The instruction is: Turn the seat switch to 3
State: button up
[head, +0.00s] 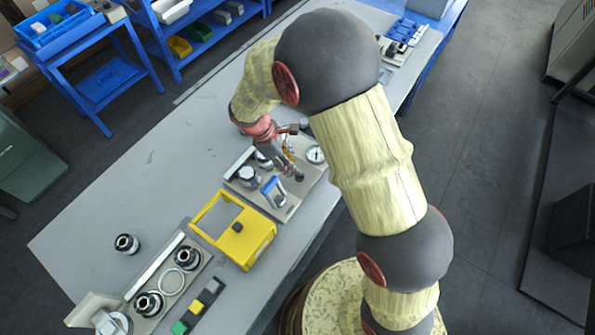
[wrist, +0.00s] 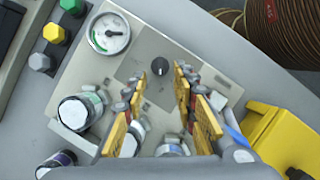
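A small round black knob with a light pointer mark, which I take as the seat switch (wrist: 160,66), sits on a pale grey panel (wrist: 205,75). The numbers around it are too small to read. In the head view the knob (head: 299,177) shows as a dark spot at the tip of my gripper (head: 286,166), on the same panel (head: 308,184). In the wrist view my gripper (wrist: 157,82) has its yellow-padded fingers apart with nothing between them. The knob appears just beyond the fingertips, between them in the picture. I cannot tell how high the fingertips are above it.
A round gauge (wrist: 108,34) and a silver-capped jar (wrist: 78,112) stand on the panel. A blue handle (head: 273,191) stands near the knob. A yellow frame (head: 262,240) lies beside the panel.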

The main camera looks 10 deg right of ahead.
aim_at(299, 176)
jog(key=b+x, duration=0.1)
jog(key=x, duration=0.4)
jog(key=shift+d+f, duration=0.1)
jog(key=shift+f, duration=0.25)
jog(key=shift+c, duration=1.3)
jog(key=c, duration=0.4)
grip_shut()
